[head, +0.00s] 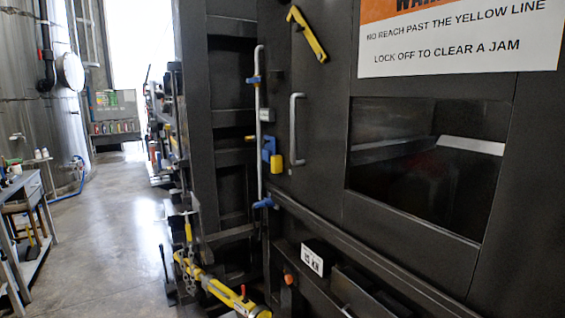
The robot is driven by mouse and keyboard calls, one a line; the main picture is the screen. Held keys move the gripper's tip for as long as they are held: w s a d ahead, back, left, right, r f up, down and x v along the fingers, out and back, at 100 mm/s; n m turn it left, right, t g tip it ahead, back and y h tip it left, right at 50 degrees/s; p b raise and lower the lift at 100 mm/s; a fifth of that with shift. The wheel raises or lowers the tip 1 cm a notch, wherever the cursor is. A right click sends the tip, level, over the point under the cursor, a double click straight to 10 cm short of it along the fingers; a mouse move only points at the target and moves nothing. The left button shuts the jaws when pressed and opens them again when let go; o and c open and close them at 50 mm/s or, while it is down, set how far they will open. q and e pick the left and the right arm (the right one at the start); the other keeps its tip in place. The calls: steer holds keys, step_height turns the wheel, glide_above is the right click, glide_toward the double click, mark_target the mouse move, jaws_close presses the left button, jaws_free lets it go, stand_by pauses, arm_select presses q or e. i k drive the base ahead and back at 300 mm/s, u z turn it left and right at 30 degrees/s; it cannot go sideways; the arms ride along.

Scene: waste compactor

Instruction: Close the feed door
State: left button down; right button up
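The feed door appears to be the large dark panel (325,120) filling the right of the head view. It has a grey vertical pull handle (295,131) near its left edge and a dark window (425,165). A yellow lever (307,33) sits tilted above the handle. A silver vertical rod (259,125) with blue brackets runs along the panel's left edge, with a yellow padlock-like piece (277,163) beside it. I cannot tell whether the panel is flush or ajar. Neither of my grippers shows in this view.
A warning sign (460,40) is above the window. A yellow bar (222,292) with a red part sticks out low in front of the machine. A bench (25,235) and a steel tank (35,100) stand at left. Between them and the machine, the concrete floor (110,245) is clear.

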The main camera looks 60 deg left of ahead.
mark_target(517, 270)
steer(key=k, duration=0.5)
steer(key=u, duration=0.85)
steer(key=i, duration=1.05)
steer(key=z, duration=0.15)
